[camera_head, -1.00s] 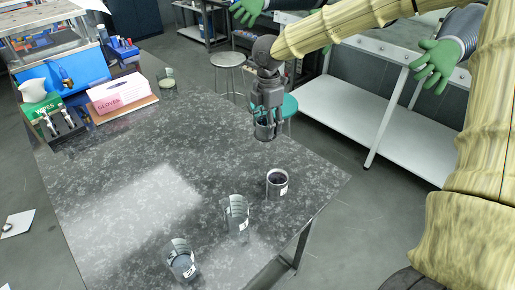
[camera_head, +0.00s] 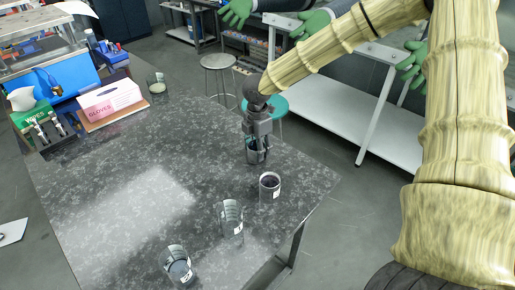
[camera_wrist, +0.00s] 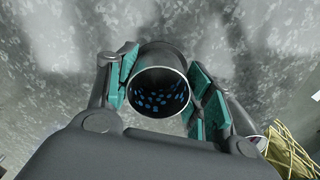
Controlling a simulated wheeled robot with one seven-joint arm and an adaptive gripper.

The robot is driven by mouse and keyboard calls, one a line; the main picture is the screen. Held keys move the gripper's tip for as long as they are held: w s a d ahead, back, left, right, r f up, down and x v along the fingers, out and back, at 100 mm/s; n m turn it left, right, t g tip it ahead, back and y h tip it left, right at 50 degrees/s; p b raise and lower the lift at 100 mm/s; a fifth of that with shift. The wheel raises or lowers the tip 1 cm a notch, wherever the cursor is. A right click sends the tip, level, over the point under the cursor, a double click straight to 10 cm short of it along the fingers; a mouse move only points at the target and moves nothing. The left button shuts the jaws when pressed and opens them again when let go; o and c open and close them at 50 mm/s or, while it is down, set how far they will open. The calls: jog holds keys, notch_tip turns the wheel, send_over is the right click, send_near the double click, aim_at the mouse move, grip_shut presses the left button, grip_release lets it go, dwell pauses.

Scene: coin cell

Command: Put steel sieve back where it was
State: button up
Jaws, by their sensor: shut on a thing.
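The steel sieve, as I take it, is a small grey metal cylinder (camera_wrist: 163,54), open at the top, with blue specks in its dark inside in the wrist view. My gripper (camera_head: 257,145) is shut on it, with teal pads on both sides. In the head view the held cylinder (camera_head: 254,157) is upright, low over the far right part of the dark stone table (camera_head: 120,190). I cannot tell whether its base touches the table.
A labelled cup with dark contents (camera_head: 269,187) stands just nearer than my gripper. Two labelled glass beakers (camera_head: 231,222) (camera_head: 177,265) stand nearer still. A glove box (camera_head: 110,98) and another beaker (camera_head: 157,85) are at the back left. The table's middle is clear.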

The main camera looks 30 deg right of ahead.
jog(key=shift+f, duration=0.5)
jog(key=shift+f, duration=0.15)
jog(key=o, duration=1)
jog(key=shift+o, duration=0.2)
notch_tip(320, 180, up, 12)
jog(key=b, duration=0.3)
jog(key=shift+r, duration=0.2)
